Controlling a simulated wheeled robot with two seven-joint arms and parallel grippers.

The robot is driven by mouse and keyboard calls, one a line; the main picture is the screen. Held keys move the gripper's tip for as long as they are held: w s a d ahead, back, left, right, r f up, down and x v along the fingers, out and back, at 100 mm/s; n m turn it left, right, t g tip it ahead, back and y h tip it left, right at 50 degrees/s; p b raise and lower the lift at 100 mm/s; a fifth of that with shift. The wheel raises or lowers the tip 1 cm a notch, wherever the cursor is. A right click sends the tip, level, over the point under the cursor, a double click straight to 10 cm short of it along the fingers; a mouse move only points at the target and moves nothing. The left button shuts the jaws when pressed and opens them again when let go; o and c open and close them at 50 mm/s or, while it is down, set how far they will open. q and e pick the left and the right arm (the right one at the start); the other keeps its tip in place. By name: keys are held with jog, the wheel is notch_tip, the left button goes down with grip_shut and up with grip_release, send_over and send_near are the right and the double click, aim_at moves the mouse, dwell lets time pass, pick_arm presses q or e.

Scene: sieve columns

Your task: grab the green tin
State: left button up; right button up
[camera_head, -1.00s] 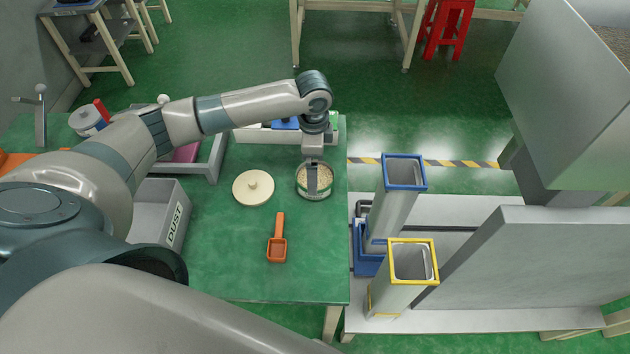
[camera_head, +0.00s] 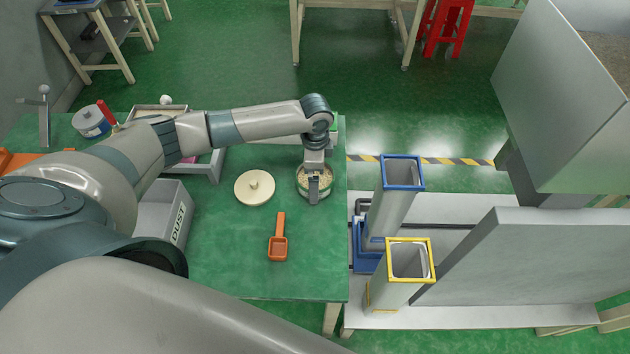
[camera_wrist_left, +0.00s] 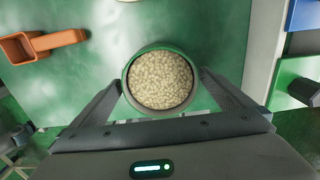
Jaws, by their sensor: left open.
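The green tin (camera_head: 302,184) stands upright on the green table, full of pale granules. In the left wrist view the tin (camera_wrist_left: 128,84) shows from above, with its open top facing the camera. My left gripper (camera_head: 314,194) is lowered at the tin. In the left wrist view the open left gripper (camera_wrist_left: 160,80) has one finger on each side of the tin. Small gaps seem to show between the fingertips and the wall, but contact is hard to judge. My right gripper is not in view.
A cream lid (camera_head: 253,188) and an orange scoop (camera_head: 278,244) lie near the tin. A grey DUST bin (camera_head: 162,222) stands to the left. Beyond the table's right edge stand a blue-rimmed column (camera_head: 398,200) and a yellow-rimmed column (camera_head: 396,290).

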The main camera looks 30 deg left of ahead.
pick_arm(q)
jog(key=c, duration=1.4)
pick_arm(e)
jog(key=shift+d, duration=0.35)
pick_arm(q)
jog(key=shift+r, duration=0.1)
jog(key=shift+w+r+b, duration=0.1)
jog(key=shift+r+b, duration=0.25)
jog(key=shift+r, duration=0.15)
jog(key=r, duration=0.1)
jog(key=r+b, duration=0.1)
jog(key=r, duration=0.1)
jog(key=shift+d+r, duration=0.1)
jog(key=shift+d, duration=0.3)
jog(key=s+d+r+b, duration=0.1)
jog(key=d+r, duration=0.1)
jog(key=d, duration=0.1)
jog(key=s+d+r+b, duration=0.1)
jog(key=d+r, duration=0.1)
jog(key=d, duration=0.2)
jog(key=s+d+r+b, duration=0.1)
jog(key=d+r, duration=0.1)
jog(key=d, duration=0.1)
jog(key=shift+s+d+r, duration=0.1)
jog(key=shift+d+r, duration=0.15)
jog(key=shift+r, duration=0.1)
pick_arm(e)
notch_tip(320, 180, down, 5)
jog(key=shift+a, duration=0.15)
